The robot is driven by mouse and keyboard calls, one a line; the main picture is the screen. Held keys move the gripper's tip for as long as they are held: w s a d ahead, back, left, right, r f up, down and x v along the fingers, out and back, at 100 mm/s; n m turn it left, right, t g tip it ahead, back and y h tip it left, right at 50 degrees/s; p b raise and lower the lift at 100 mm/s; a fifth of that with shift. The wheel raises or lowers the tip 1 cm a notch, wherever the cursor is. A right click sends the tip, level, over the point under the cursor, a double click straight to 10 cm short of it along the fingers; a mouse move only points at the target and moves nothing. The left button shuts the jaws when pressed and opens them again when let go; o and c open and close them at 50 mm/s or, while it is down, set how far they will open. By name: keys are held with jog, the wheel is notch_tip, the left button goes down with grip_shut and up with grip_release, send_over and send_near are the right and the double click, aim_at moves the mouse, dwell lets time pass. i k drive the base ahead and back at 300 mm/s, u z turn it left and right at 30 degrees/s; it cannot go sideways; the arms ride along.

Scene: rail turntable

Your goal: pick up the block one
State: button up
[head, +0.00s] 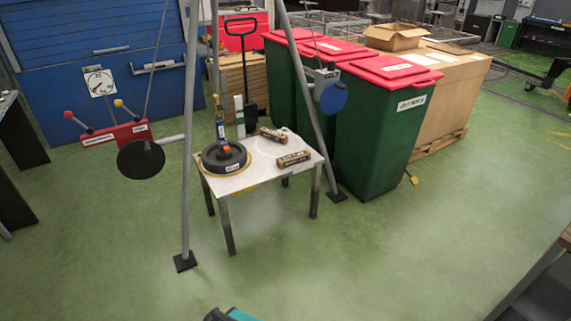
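A small pale table (236,186) stands in the middle of the head view. Two short brown-and-black pieces with pale labels lie on it: one at the back (273,135) and one nearer the front right (293,159). Their labels are too small to read, so I cannot tell which one is block one. A black round base (222,160) sits at the left of the tabletop, with an orange part and an upright blue-and-orange piece on it. My gripper's fingers do not show. A teal-and-black piece cut off at the bottom edge may be part of my arm.
Grey slanted poles stand around the table, one foot (186,261) in front. A black disc (141,159) hangs left, a blue disc (333,98) right. Green bins with red lids (381,128) stand behind right. Open green floor (330,260) lies in front.

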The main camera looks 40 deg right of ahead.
aim_at(295, 158)
jog(key=z, duration=0.3)
jog(key=i, duration=1)
jog(key=u, duration=0.3)
